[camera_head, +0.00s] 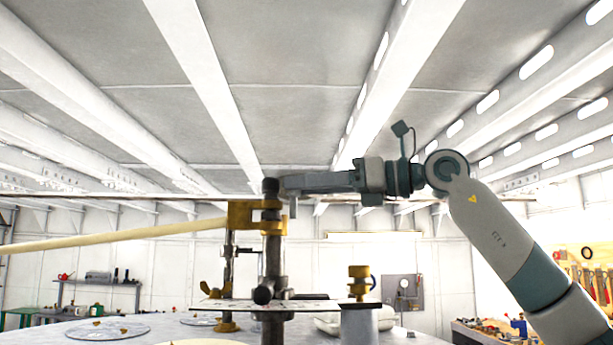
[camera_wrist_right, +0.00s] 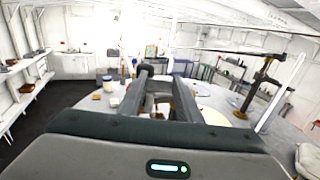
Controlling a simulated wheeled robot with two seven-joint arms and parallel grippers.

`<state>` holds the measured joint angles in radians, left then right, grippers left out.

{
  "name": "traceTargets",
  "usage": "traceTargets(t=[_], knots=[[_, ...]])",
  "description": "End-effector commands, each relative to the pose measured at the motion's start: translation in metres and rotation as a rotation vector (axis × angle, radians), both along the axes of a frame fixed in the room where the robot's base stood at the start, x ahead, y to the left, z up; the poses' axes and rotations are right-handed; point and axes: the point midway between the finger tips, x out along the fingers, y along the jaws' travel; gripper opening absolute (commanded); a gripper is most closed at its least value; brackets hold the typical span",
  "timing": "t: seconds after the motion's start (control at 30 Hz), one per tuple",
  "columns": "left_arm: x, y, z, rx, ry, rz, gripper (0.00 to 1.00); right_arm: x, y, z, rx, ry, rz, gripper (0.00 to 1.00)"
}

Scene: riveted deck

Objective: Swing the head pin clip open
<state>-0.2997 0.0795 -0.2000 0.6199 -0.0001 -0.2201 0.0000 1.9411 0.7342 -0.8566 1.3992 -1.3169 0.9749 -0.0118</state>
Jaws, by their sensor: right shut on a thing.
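A dark upright post (camera_head: 273,250) stands in the middle of the head view with a dark knob at its top. A yellow bracket (camera_head: 242,215), which I take as the head pin clip, sits around it just below the knob. My right gripper (camera_head: 287,186) reaches in from the right at the height of the knob. It is shut on a part at the post head, which I take to be the clip; its fingers hide most of the grip. In the right wrist view its fingers (camera_wrist_right: 163,98) point forward, with yellow and dark parts between them. My left gripper is not in view.
A long pale pole (camera_head: 115,237) runs left from the bracket. A thin plate (camera_head: 215,304) lies low around the post. A yellow-topped grey cylinder (camera_head: 359,322) stands to the right. Round discs (camera_head: 107,331) lie on the grey table. Space above the post is clear up to the ceiling beams.

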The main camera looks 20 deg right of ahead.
Motion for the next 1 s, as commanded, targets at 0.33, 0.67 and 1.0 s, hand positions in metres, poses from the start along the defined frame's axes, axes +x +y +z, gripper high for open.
traceTargets(t=[0.33, 0.67, 1.0], knots=[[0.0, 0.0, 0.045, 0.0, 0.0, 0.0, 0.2, 0.007, 0.0, 0.005, 0.004, 0.004, 0.237, 0.09], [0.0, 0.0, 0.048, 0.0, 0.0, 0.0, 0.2, 0.009, 0.0, 0.001, 0.004, 0.0, 0.374, 0.09], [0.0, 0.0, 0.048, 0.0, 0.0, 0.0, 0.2, 0.009, 0.0, 0.001, 0.001, -0.001, 0.391, 0.09]])
